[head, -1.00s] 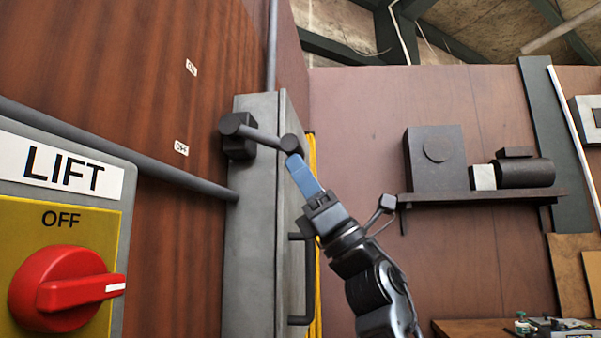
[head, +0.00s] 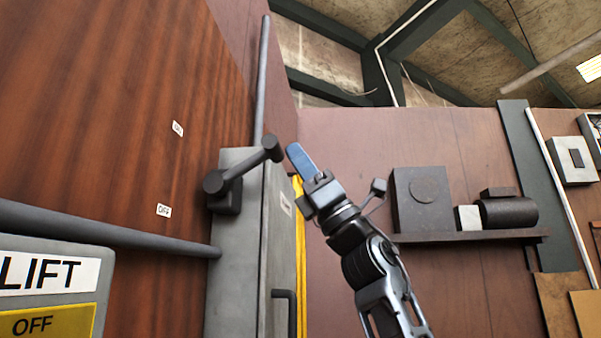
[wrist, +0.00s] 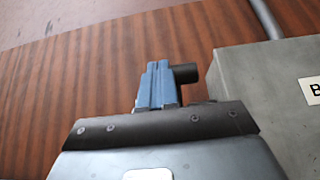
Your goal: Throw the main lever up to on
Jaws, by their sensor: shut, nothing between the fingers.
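The main lever (head: 245,165) is a dark bar on a pivot block on the side of a grey box (head: 233,270). It slants up and right from the pivot to a dark round knob (head: 272,148). A small upper label (head: 177,129), too small to read surely, and a lower OFF label (head: 163,210) are on the wood panel at left. My gripper (head: 298,155), with blue fingers, is shut and empty just right of the knob. In the wrist view, the dark knob (wrist: 186,73) shows just beyond and right of the blue fingers (wrist: 155,85); contact cannot be told.
A grey LIFT box (head: 50,275) stands at lower left. A horizontal pipe (head: 110,230) runs to the grey box, and another pipe (head: 262,80) rises from it. A handle (head: 290,310) juts from the box front. A shelf (head: 480,237) with equipment is at right.

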